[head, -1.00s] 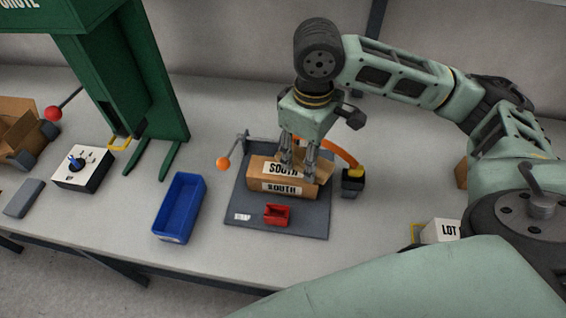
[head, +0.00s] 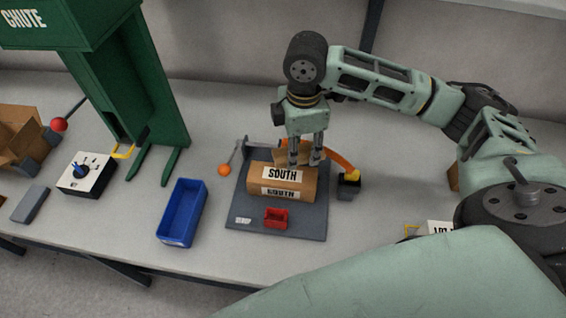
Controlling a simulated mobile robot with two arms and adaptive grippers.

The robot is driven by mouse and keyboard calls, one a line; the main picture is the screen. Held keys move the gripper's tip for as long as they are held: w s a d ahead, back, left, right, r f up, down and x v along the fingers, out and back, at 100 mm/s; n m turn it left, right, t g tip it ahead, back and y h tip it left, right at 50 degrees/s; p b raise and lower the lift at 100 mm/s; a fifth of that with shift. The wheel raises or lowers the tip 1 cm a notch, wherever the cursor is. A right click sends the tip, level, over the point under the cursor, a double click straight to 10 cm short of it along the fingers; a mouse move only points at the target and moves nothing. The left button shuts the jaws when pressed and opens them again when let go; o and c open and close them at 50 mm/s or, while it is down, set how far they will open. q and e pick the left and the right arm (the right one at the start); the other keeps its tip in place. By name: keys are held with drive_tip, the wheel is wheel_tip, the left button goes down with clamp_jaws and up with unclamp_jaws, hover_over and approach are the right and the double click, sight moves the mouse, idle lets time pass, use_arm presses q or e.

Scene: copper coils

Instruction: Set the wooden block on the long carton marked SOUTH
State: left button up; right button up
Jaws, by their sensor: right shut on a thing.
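The long carton marked SOUTH (head: 258,179) lies on a dark grey mat (head: 300,224), with white labels on its top and front. My right gripper (head: 306,162) points down at the rear of the carton's top, right of its middle. It is shut on a tan piece, which looks like the wooden block (head: 281,157). The fingers partly hide the block. I cannot tell whether its underside touches the carton. My left gripper is out of view.
A blue bin (head: 182,213) stands to the left. An orange-tipped lever (head: 224,170) and an orange curved arm (head: 345,163) flank the carton. The green chute (head: 130,85) stands at left.

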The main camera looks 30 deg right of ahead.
sight(283, 154)
drive_tip(key=a+f, duration=0.1)
drive_tip(key=w+a+f, duration=0.1)
drive_tip(key=a, duration=0.1)
drive_tip(key=shift+w+a+f+p, duration=0.1)
drive_tip(key=shift+w+a+p, duration=0.05)
drive_tip(key=shift+a+p, duration=0.2)
drive_tip(key=shift+f+p, duration=0.5)
drive_tip(key=shift+f, duration=1.65)
drive_tip(key=shift+f, duration=0.1)
drive_tip(key=o, duration=1.2)
drive_tip(key=shift+c, duration=0.2)
wheel_tip(283, 154, up, 12)
drive_tip(key=shift+r+b, duration=0.2)
drive_tip(key=shift+b, duration=0.9)
drive_tip(key=shift+f, duration=0.1)
